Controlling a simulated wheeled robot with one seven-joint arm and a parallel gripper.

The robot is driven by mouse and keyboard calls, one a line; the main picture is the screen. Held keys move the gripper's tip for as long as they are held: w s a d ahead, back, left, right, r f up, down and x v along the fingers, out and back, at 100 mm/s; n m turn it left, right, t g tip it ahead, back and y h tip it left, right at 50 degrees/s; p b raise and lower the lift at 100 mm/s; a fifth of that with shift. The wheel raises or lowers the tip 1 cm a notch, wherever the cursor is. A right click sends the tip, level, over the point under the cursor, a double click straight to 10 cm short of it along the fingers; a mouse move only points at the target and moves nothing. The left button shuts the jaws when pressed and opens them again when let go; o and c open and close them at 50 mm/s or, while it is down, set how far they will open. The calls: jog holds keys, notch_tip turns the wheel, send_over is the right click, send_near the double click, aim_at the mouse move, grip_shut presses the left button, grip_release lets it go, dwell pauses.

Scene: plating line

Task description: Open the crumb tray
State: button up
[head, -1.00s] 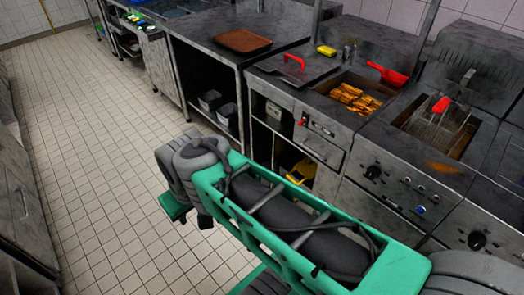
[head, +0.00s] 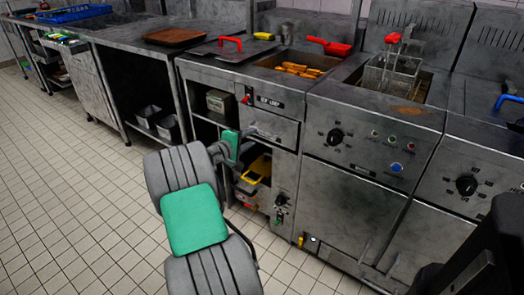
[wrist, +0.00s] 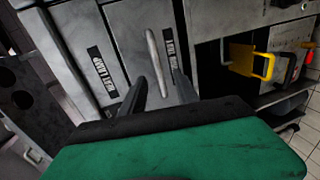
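The crumb tray front (head: 283,129) is a grey metal panel below the heat lamp label on the middle cabinet. It looks flush with the cabinet, so shut. In the wrist view its long bar handle (wrist: 153,50) runs up the picture, with a dark label beside it that is hard to read. My gripper (wrist: 159,78) is open, with its two dark fingers apart on either side of the lower part of the handle. I cannot tell whether they touch it. In the head view my gripper (head: 238,143) is at the tray front, its fingertips hard to make out.
The heat lamp panel (head: 263,98) with a red switch is just above the tray. A yellow-handled container (head: 257,168) sits in the open shelf below left. Tiled floor lies free at left.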

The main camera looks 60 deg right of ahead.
aim_at(261, 132)
jog(key=b+x, duration=0.1)
jog(key=x, duration=0.7)
jog(key=shift+s+r, duration=0.1)
jog(key=shift+r, duration=0.1)
grip_shut()
dwell(1.0)
